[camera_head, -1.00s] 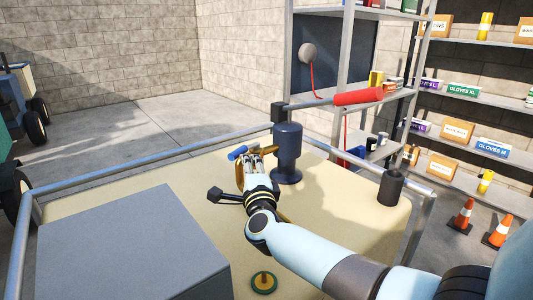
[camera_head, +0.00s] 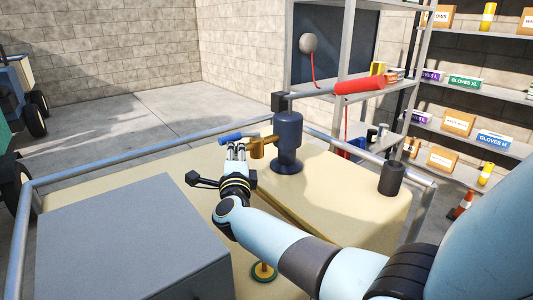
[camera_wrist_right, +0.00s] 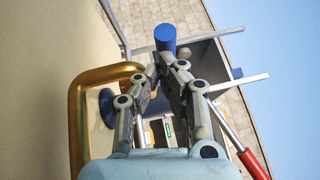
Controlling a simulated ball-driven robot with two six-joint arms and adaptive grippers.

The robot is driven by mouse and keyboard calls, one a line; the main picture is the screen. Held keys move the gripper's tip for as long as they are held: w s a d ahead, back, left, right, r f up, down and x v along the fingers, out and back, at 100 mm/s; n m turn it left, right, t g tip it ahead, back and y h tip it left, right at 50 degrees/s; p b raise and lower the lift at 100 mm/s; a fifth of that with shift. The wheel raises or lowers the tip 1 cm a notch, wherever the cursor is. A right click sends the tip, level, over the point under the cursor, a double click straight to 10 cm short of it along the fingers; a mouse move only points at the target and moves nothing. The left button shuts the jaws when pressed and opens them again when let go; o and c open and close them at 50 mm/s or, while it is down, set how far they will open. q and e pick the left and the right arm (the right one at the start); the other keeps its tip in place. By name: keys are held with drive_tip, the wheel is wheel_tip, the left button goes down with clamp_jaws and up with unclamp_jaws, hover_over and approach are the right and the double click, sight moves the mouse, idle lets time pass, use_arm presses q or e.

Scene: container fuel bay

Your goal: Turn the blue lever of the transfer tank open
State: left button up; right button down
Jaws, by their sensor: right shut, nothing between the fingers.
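The blue lever (camera_head: 237,138) sticks out to the left of the brass valve (camera_head: 258,147) on the dark blue pump body (camera_head: 288,138). The pump stands on the beige tank top (camera_head: 350,190). My right gripper (camera_head: 236,148) is shut and empty, its fingertips just under the lever in the head view. The wrist view shows the lever's round blue end (camera_wrist_right: 165,38) just beyond the fingertips (camera_wrist_right: 168,62). I cannot tell whether they touch. A bent brass pipe (camera_wrist_right: 100,75) lies left of the fingers there. My left gripper is out of view.
A grey box (camera_head: 125,235) stands at the front left. A dark cylinder (camera_head: 391,179) stands at the right, and a metal rail (camera_head: 150,153) edges the tank. Shelves stand behind.

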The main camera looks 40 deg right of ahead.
drive_tip(key=shift+r, duration=0.1)
wheel_tip(320, 180, up, 10)
idle(0.5)
